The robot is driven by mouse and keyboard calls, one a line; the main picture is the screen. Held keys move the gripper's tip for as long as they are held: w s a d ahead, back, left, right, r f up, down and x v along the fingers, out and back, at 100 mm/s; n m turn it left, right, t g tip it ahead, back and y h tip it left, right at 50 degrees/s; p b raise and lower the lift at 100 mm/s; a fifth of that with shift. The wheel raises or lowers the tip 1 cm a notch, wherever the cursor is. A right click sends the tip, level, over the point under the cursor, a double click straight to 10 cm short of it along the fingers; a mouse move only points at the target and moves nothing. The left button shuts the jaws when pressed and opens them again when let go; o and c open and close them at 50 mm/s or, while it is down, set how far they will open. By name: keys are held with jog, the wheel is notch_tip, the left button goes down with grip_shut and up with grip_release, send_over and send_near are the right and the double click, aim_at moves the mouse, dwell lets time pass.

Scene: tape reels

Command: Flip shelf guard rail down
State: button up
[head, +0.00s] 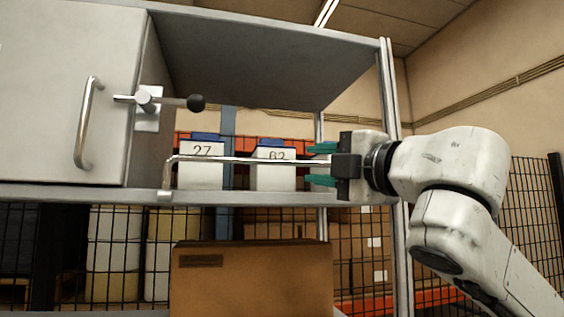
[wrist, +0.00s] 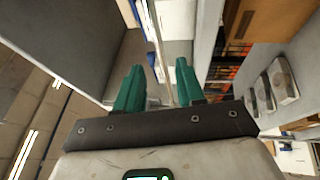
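The guard rail (head: 225,159) is a thin metal bar across the front of the open shelf bay. It stands raised above the shelf edge, in front of two white boxes, and its left end bends down to a bracket on the edge. My gripper (head: 320,163) is at the rail's right part, its green fingers pointing left, one above and one below the bar. In the wrist view the fingers of my gripper (wrist: 159,66) are apart, and the rail (wrist: 160,50) runs between them without clear contact. The rail's right end is hidden behind my gripper.
The white boxes, marked 27 (head: 201,172) and apparently 62 (head: 274,176), stand on the shelf (head: 240,195). A grey cabinet door (head: 60,90) with a handle and a black-knobbed lever (head: 195,102) is at left. A brown carton (head: 250,280) sits below. An upright post (head: 390,90) stands near my arm.

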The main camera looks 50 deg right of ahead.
aim_at(295, 164)
jog(key=p+x, duration=0.3)
jog(key=x, duration=0.6)
jog(key=shift+w, duration=0.15)
grip_shut()
dwell(0.3)
